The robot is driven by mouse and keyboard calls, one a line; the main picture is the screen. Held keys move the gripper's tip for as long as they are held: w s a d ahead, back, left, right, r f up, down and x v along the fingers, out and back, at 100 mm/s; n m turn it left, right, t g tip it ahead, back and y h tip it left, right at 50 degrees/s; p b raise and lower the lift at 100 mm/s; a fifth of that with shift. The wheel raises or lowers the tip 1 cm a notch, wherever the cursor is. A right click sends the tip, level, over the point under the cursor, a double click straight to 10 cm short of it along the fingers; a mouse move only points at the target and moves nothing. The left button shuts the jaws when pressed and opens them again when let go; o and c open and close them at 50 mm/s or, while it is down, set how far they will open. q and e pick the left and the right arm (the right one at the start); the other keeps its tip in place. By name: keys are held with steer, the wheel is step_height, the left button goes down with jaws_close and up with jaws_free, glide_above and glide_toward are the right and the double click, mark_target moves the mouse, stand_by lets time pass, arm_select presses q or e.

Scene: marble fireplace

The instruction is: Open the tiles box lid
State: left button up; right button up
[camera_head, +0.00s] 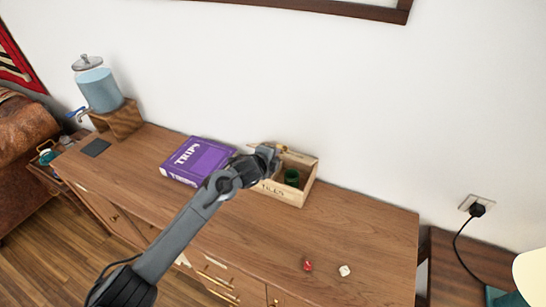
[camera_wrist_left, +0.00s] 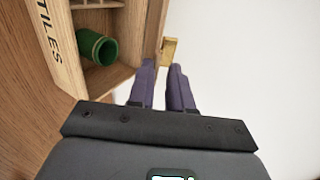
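The tiles box (camera_head: 283,193) is a light wooden box marked TILES, standing near the wall on the sideboard. Its inside shows, with a green cylinder (camera_head: 291,177) in it. In the left wrist view the box front (camera_wrist_left: 52,50), the green cylinder (camera_wrist_left: 97,47) and a divided part at the top show. A brass clasp (camera_head: 281,148) is at the box's back edge; it also shows in the left wrist view (camera_wrist_left: 169,50). My left gripper (camera_head: 272,154) is at the clasp; its fingers (camera_wrist_left: 163,65) have a narrow gap. I cannot tell whether they grip it. My right gripper is out of view.
A purple TRIPS book or box (camera_head: 197,160) lies left of the tiles box. A blue drink dispenser (camera_head: 99,90) stands on a wooden stand at the far left. A red die (camera_head: 308,266) and a white die (camera_head: 344,271) lie at the right front. The wall is close behind.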

arm_select(q)
steer(key=shift+o, duration=0.8)
steer(key=shift+s, duration=0.1)
steer(key=p+v, duration=0.1)
steer(key=v, duration=0.9)
steer(key=shift+s+a+r, duration=0.15)
steer(key=shift+s+a, duration=0.05)
steer(key=shift+s, duration=0.05)
